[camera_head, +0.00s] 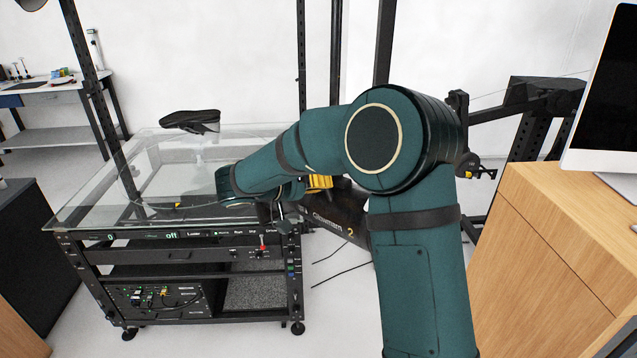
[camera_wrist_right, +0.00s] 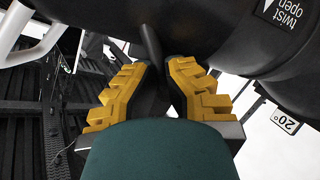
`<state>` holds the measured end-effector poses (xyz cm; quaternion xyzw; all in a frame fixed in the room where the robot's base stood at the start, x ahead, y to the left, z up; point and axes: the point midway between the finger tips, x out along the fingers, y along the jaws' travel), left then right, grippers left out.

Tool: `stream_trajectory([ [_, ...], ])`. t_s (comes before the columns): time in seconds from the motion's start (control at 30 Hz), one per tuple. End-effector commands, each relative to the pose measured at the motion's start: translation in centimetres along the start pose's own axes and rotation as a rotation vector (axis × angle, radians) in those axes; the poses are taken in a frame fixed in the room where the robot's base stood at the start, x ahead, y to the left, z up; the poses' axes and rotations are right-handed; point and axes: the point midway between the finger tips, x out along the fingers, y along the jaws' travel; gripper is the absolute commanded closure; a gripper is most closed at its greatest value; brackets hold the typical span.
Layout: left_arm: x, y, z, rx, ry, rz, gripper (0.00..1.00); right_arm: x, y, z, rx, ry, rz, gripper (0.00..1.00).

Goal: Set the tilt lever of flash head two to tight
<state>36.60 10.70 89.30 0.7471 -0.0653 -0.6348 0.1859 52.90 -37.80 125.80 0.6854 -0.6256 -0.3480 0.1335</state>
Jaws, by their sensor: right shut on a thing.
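Flash head two (camera_head: 345,213) is a dark housing marked with a 2, partly hidden behind my right arm in the head view. In the right wrist view its black rounded body (camera_wrist_right: 225,45) fills the top right, with a "twist open" label. The tilt lever (camera_wrist_right: 151,42) is a thin black handle hanging down from it. My right gripper (camera_wrist_right: 160,70) has its yellow-padded fingers shut on the lever's lower end. In the head view only some yellow of this gripper (camera_head: 319,182) shows past the arm. The lever's tight mark is not visible. My left gripper is out of view.
A glass-topped turntable cart (camera_head: 110,185) stands at the left with a dark shoe (camera_head: 190,122) on it. A wooden cabinet (camera_head: 550,255) with a monitor (camera_head: 605,110) is close on the right. A 20° tag (camera_wrist_right: 285,122) hangs right of the gripper.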

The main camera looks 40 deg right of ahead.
Motion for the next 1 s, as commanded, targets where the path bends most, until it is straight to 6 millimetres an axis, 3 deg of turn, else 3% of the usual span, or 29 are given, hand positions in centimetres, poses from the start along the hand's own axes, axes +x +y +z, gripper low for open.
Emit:
stream_trajectory([
  [1.0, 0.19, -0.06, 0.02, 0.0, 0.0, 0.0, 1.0, 0.26, 0.8, -0.48, -0.128, -0.019, 0.058, 1.0],
])
